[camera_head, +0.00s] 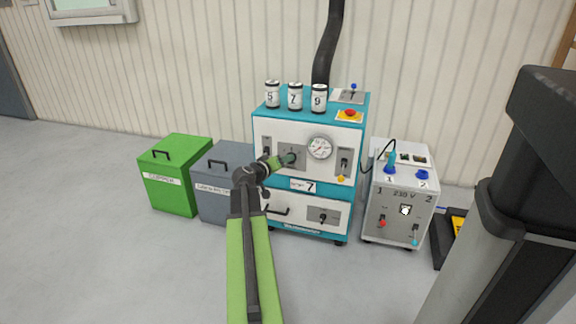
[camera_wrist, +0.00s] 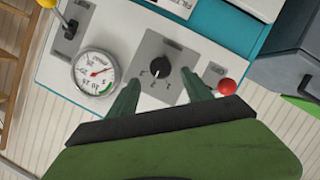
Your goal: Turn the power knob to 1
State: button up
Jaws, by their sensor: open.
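A black rotary knob (camera_wrist: 160,72) sits on a grey plate with small marks on one side of it, on the white front of the teal machine (camera_head: 261,104). I take it for the power knob; its label and the number it points to are too small to read. My gripper (camera_wrist: 162,80) is open, with one green finger on each side of the knob, and I see no clear contact. In the head view my gripper (camera_head: 280,162) is in front of the grey plate and hides the knob.
Beside the knob are a round gauge (camera_wrist: 95,72) and a red-tipped lever (camera_wrist: 228,87). Numbered jars (camera_head: 295,97) stand on the machine. A 230 V box (camera_head: 398,213) is to the right, with green (camera_head: 170,190) and grey (camera_head: 212,206) bins to the left.

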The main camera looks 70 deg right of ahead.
jog(key=b+x, duration=0.1)
jog(key=x, duration=0.4)
jog(key=shift+d+f, duration=0.1)
jog(key=shift+d, duration=0.2)
jog(key=shift+c, duration=0.5)
grip_shut()
